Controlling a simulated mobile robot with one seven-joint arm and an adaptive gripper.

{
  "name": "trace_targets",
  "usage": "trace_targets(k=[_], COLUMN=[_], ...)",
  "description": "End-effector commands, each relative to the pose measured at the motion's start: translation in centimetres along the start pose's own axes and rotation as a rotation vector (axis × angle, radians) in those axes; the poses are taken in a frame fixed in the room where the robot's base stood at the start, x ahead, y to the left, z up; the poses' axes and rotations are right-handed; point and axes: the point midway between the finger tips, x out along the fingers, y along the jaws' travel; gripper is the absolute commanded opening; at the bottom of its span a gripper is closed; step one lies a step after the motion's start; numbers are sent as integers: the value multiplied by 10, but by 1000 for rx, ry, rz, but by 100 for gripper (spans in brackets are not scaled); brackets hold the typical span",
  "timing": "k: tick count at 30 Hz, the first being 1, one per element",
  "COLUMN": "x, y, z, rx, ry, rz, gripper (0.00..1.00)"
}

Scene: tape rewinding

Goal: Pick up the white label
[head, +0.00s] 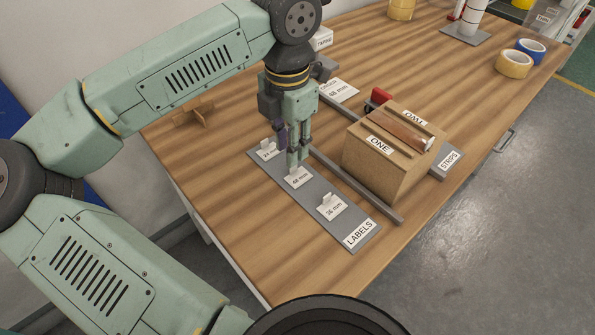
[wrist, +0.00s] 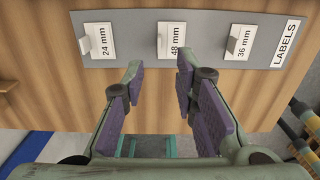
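Three white labels with small raised tabs lie in a row on a grey strip (head: 345,225) marked LABELS. They read 24 mm (head: 268,153), 48 mm (head: 300,181) and 36 mm (head: 332,208). The wrist view also shows the 24 mm (wrist: 101,42), 48 mm (wrist: 174,42) and 36 mm (wrist: 243,42) labels. My gripper (head: 294,163) points down close to the 48 mm label in the head view. In the wrist view my gripper (wrist: 160,66) has its fingers spread with nothing between them. The 48 mm tab lines up with the gap between the fingertips.
A wooden block (head: 385,160) marked ONE and TWO stands right of the strip, behind a grey rail (head: 360,188). A STRIPS plate (head: 449,161) lies beyond it. Tape rolls (head: 514,63) sit at the far right. The wooden table (head: 290,255) is bare in front of the strip.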

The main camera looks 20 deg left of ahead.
Motion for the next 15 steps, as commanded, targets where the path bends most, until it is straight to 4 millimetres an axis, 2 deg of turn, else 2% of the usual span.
trace_targets(k=[5, 10, 15], x=[13, 39, 54], y=[0, 0, 1], z=[4, 9, 10], rx=[2, 1, 1], ry=[0, 0, -2], rz=[-3, -3, -1], gripper=[27, 27, 27])
